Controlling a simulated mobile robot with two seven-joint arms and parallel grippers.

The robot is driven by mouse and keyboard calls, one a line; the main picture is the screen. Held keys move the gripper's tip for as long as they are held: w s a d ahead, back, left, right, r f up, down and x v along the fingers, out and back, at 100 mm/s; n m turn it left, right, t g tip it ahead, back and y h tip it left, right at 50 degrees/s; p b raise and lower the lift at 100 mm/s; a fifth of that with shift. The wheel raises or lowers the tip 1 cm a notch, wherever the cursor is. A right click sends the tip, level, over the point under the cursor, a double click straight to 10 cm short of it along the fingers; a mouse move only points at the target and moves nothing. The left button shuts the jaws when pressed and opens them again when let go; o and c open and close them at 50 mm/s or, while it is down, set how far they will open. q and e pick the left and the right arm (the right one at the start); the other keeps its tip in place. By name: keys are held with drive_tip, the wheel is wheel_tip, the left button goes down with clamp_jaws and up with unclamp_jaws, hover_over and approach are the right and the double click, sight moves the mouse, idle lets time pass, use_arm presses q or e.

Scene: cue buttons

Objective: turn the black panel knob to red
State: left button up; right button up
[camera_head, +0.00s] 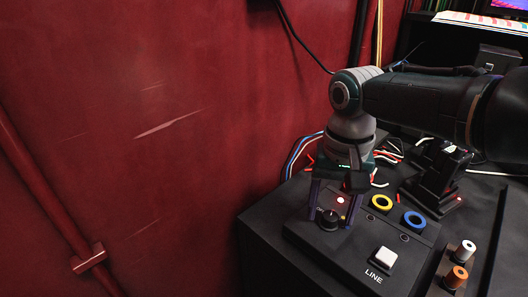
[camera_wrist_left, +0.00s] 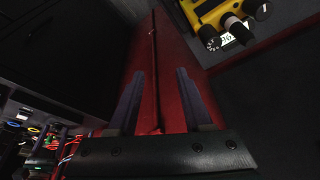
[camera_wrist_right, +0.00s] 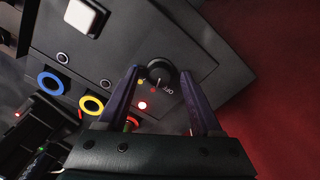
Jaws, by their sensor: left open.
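The black knob (camera_head: 328,220) stands on the sloped black panel (camera_head: 300,232). My right gripper (camera_head: 332,216) points down over it, one finger on each side. In the right wrist view the knob (camera_wrist_right: 160,72) sits between the tips of my right gripper (camera_wrist_right: 160,70), with narrow gaps that look clear of it. A thin pointer line on the knob faces the OFF label (camera_wrist_right: 168,91).
The panel also carries a yellow ring (camera_head: 381,203), a blue ring (camera_head: 414,221) and a white square button (camera_head: 384,257) by the word LINE. White and orange cylinders (camera_head: 457,276) stand at right. A red wall (camera_head: 150,140) closes off the left.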

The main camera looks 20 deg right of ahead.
sight(331, 215)
drive_tip(key=shift+r, duration=0.3)
wheel_tip(331, 215, up, 9)
drive_tip(key=p, duration=0.4)
drive_tip(key=shift+r, duration=0.15)
